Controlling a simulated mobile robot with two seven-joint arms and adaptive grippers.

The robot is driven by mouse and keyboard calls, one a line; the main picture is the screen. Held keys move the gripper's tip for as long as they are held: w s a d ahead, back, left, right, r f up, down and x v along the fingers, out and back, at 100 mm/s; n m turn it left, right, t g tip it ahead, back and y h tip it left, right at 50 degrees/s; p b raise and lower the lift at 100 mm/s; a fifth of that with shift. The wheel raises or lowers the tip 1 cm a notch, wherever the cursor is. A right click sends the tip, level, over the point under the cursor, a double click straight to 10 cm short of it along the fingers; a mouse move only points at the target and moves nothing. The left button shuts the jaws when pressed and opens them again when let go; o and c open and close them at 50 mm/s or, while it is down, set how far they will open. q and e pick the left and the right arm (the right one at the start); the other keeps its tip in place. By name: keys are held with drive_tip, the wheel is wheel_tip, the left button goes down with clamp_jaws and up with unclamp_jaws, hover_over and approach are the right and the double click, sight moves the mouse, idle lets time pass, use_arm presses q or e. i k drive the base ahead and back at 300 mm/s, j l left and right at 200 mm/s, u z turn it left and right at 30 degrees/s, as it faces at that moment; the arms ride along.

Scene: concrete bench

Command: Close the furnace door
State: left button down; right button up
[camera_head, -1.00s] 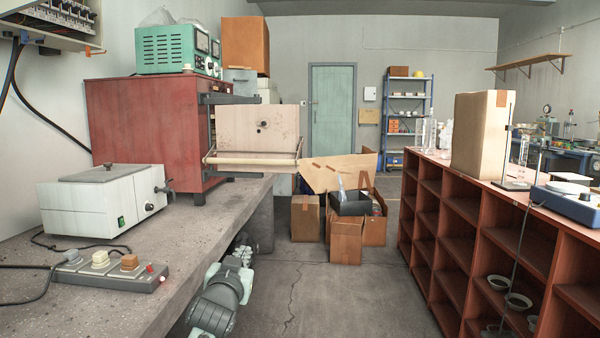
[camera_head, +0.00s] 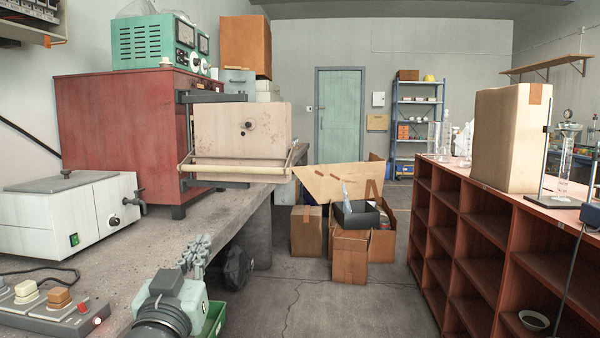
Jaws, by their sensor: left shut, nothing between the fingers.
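The red furnace (camera_head: 120,120) stands on the concrete bench at the left. Its door, a pale beige slab (camera_head: 240,128) with a small dark centre hole, stands open and sticks out to the right past the bench's edge. A long pale handle bar (camera_head: 235,169) runs along the door's lower front on dark brackets. My left gripper (camera_head: 196,246) is shut and empty, over the bench's front edge, below and nearer than the door handle. It appears apart from the door. My right gripper is not in view.
A white water bath (camera_head: 60,222) and a grey switch box (camera_head: 55,312) sit on the near bench. A green meter unit (camera_head: 150,45) is on top of the furnace. Cardboard boxes (camera_head: 350,256) stand on the floor beyond.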

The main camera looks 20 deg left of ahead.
sight(219, 130)
drive_tip(key=i, duration=1.3)
